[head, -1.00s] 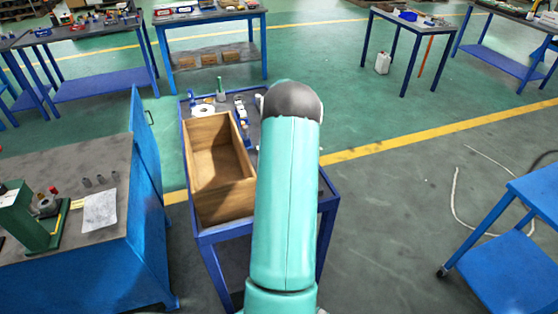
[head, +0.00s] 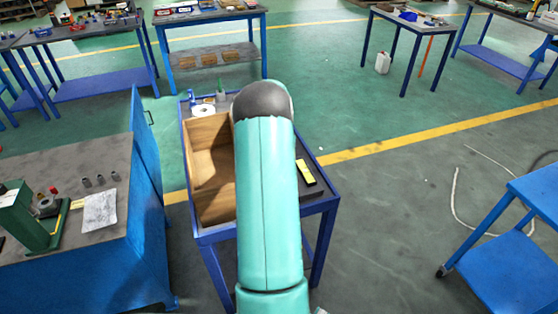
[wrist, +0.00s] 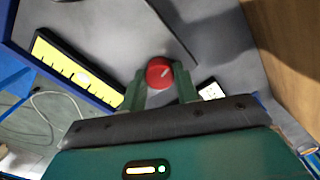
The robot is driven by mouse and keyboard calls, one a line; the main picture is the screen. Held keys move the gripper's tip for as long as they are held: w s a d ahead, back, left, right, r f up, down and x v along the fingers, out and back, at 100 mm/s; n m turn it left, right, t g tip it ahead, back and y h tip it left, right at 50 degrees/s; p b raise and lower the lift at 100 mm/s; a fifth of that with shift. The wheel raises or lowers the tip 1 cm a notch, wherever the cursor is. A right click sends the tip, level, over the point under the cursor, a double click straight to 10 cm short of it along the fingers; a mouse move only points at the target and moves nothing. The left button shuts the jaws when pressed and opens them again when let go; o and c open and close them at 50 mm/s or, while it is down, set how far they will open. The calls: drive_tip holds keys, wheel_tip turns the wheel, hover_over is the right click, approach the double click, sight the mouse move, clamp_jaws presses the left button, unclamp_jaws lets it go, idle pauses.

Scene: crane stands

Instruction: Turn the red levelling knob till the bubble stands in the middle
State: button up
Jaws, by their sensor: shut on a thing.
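The round red knob (wrist: 159,73) with a white mark on its face shows in the middle of the wrist view. My gripper (wrist: 160,78) has one green finger on each side of it and is shut on it. The level (wrist: 68,64), a yellow strip with black marks in a dark frame, lies left of the knob. Its pale bubble (wrist: 82,78) shows near the middle of the strip; its exact offset is hard to tell. In the head view the level (head: 306,172) lies right of my arm, which hides the knob and my gripper.
An open wooden box (head: 213,207) stands on the blue-framed table (head: 322,205) left of my arm; its wood (wrist: 285,50) shows at the wrist view's right. A white roll (head: 203,110) is at the table's back. A blue cabinet (head: 150,190) stands left.

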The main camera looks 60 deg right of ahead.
idle(0.4)
drive_tip(key=o, duration=1)
wheel_tip(320, 180, up, 14)
drive_tip(key=shift+f, duration=0.1)
idle(0.3)
